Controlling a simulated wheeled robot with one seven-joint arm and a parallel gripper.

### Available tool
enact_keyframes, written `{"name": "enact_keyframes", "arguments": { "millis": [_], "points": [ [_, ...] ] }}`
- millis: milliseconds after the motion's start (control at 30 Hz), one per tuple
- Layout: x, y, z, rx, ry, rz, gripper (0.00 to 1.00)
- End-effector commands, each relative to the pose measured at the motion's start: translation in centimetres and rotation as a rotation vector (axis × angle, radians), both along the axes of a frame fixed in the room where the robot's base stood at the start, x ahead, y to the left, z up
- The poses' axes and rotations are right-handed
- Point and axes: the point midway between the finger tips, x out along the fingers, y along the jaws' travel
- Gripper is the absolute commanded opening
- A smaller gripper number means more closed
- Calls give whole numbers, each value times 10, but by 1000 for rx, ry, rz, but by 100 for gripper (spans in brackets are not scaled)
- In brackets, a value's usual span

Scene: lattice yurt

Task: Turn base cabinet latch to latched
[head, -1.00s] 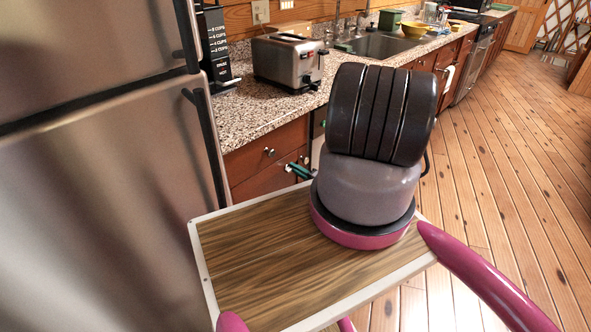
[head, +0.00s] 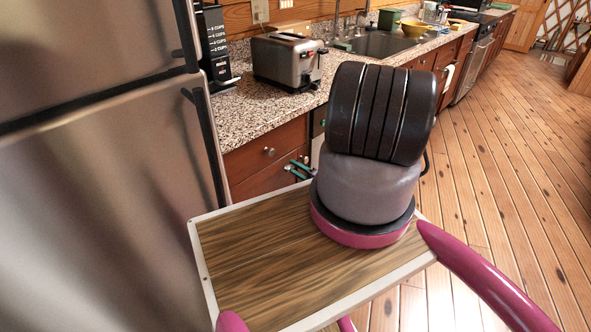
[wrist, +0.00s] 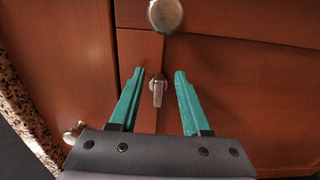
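The base cabinet latch (wrist: 157,90) is a small metal lever on the reddish wooden cabinet front. In the wrist view its lever points down the picture, near a seam between panels. My gripper (wrist: 159,74) has its two teal fingers apart, one on each side of the latch, with a visible gap on both sides. I cannot tell how far the fingertips are from the cabinet face. In the head view my gripper (head: 299,168) shows small beside the cabinet front; the latch cannot be made out there.
A round metal knob (wrist: 165,14) is just above the latch in the wrist view. Another knob (wrist: 74,132) is at lower left, near the speckled countertop (wrist: 22,118). The steel fridge (head: 90,210) stands left. A toaster (head: 287,60) sits on the counter. Wooden floor is open at right.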

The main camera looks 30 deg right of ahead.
Motion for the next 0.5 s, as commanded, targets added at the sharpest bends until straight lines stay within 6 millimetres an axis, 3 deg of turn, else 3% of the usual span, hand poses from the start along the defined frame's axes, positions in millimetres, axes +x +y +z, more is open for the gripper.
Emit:
{"name": "enact_keyframes", "arguments": {
  "millis": [233, 500],
  "points": [
    [-13, -5, -1, -1, 2, -2, 48],
    [-63, -24, -1, 0, 2, -3, 48]
  ]
}}
